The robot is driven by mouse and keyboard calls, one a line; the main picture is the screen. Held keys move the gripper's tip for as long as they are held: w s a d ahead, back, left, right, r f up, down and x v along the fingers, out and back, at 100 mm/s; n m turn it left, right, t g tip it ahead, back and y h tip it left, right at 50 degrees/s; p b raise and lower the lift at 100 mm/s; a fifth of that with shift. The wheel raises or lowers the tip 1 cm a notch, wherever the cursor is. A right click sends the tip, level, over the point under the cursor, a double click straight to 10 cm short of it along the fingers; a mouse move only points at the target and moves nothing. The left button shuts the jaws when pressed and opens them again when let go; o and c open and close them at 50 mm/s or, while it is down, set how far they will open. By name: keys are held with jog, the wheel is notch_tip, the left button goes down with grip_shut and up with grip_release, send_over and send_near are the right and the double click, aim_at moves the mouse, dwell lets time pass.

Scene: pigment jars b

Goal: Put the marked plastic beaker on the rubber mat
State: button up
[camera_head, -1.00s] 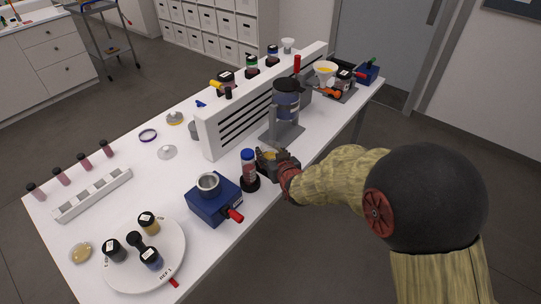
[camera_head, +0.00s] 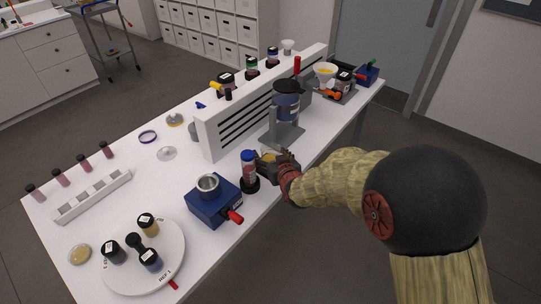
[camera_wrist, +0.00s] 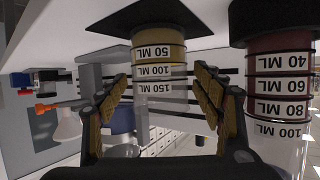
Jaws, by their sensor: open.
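The marked plastic beaker (camera_wrist: 159,52) has 50, 100 and 150 ML labels and yellow-brown contents. In the upside-down wrist view, its base meets a dark flat square that looks like the rubber mat (camera_wrist: 130,17). My gripper (camera_wrist: 161,88) is open, with one finger on each side of the beaker and gaps beside it. In the head view, my gripper (camera_head: 272,162) is low at the table's near edge, and the beaker (camera_head: 269,156) is mostly hidden by it. The mat cannot be made out there.
A tall blue-capped cylinder (camera_head: 249,170) with red contents stands close left of my gripper; it is at the right in the wrist view (camera_wrist: 278,85). A blue box with a metal cup (camera_head: 214,201) is further left. A grey stand with a dark-lidded vessel (camera_head: 286,108) is behind.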

jog(key=shift+r, duration=0.1)
jog(key=shift+s+r, duration=0.1)
jog(key=shift+r, duration=0.1)
jog(key=p+v, duration=0.3)
jog(key=v, duration=0.8)
jog(key=shift+s+d, duration=0.2)
jog(key=shift+s, duration=0.15)
jog(key=shift+r, duration=0.2)
jog(key=s+d+r+m+g+h, duration=0.1)
jog(key=s+d+r+g+h, duration=0.15)
jog(key=s+d+r, duration=0.45)
jog(key=s+d+r+m+g+h, duration=0.1)
jog(key=s+d+r+m+g, duration=0.2)
jog(key=s+d, duration=0.5)
jog(key=s+r+g, duration=0.2)
jog(key=s, duration=1)
jog(key=shift+s+d+r+h, duration=0.25)
jog(key=shift+d+r+h, duration=0.15)
jog(key=shift+d, duration=0.1)
